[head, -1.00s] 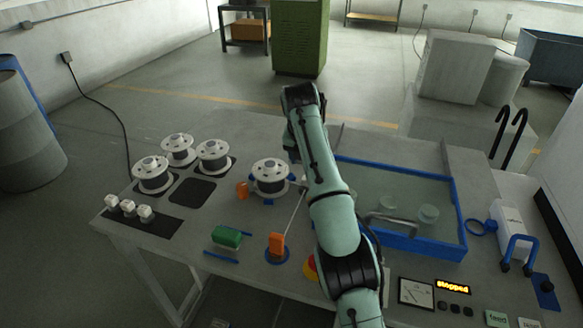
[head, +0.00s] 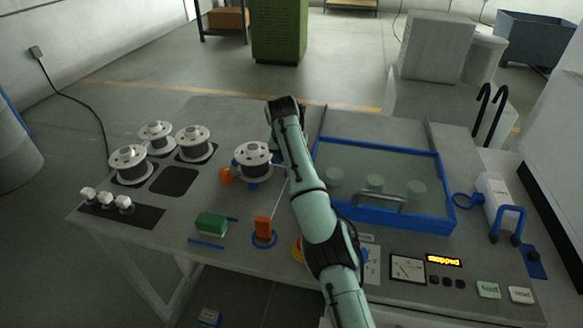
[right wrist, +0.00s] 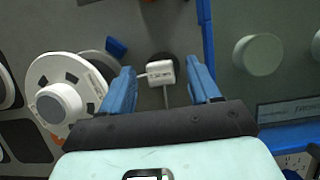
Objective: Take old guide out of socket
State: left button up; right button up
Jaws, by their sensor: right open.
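In the right wrist view, the old guide (right wrist: 159,69), a small white block, sits at a round dark socket (right wrist: 163,57), with thin wire-like lines running from it. My right gripper (right wrist: 161,80) is open, its blue fingers on either side of the guide with a gap on each side. In the head view my right arm hides the guide and socket. Three similar white blocks (head: 105,199) stand on a dark mat (head: 150,219) at the table's left. My left gripper is not in view.
A white spool (head: 253,154) stands close left of my right arm and shows in the right wrist view (right wrist: 62,96). A blue-framed tank cover (head: 444,180) lies right of it. More spools, a green block (head: 211,223) and an orange lever (head: 263,228) are on the left. The display reads "stopped" (head: 444,260).

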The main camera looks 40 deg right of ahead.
jog(key=shift+x, duration=0.8)
jog(key=c, duration=1.1)
